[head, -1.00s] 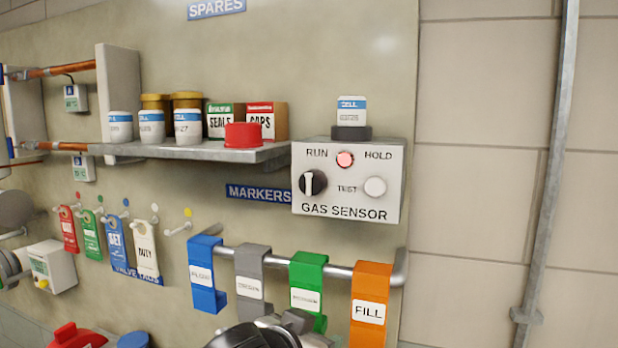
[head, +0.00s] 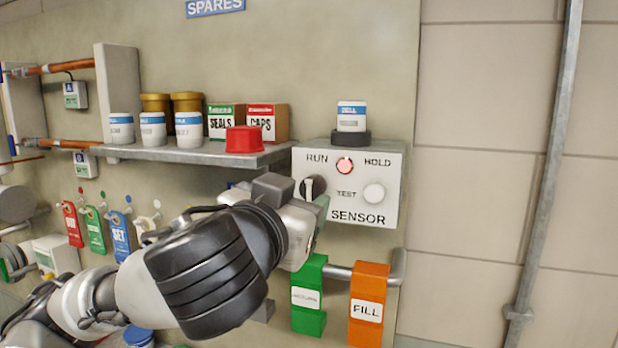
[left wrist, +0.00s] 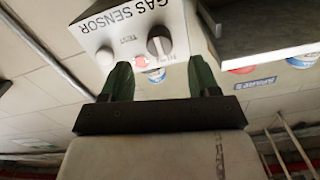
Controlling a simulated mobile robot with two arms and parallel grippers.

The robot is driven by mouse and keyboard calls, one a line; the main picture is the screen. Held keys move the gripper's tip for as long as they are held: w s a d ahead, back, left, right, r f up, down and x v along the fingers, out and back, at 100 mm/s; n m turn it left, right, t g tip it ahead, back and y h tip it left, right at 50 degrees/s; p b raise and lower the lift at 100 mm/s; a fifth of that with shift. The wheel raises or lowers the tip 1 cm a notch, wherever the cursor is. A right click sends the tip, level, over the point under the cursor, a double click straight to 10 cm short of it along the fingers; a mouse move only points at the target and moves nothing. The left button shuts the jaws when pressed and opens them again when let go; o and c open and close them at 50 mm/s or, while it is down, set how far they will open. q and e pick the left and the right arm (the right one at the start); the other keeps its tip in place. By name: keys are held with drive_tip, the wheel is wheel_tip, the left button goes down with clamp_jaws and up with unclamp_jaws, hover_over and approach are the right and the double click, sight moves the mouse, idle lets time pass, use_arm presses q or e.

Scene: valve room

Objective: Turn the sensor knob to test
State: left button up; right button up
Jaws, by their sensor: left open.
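The gas sensor (head: 390,212) is a white box on the wall with a red lit lamp (head: 344,166) and a white round button (head: 374,194). Its dark knob (head: 308,187) has a white bar that stands about upright, towards RUN; TEST is printed to its right. In the left wrist view the knob (left wrist: 159,40) shows beyond and between the green fingers. My left gripper (left wrist: 158,76) is open and empty, in front of the box; in the head view the gripper (head: 312,205) partly covers the knob's surroundings. I cannot tell whether it touches the knob. My right gripper is not in view.
A shelf (head: 200,152) with jars, boxes and a red cap (head: 244,139) ends just left of the sensor. A white jar (head: 351,116) stands on the box. Green (head: 309,315) and orange (head: 370,308) tags hang on a rail below.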

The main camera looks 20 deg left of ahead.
sight(309, 190)
use_arm(q)
drive_tip(key=w+p, duration=0.2)
drive_tip(key=w, duration=0.2)
drive_tip(key=shift+w+r, duration=0.15)
drive_tip(key=shift+w, duration=0.1)
drive_tip(key=shift+w+d+f, duration=0.1)
drive_tip(key=shift+w+f, duration=0.1)
drive_tip(key=shift+w, duration=0.5)
drive_tip(key=c, duration=0.9)
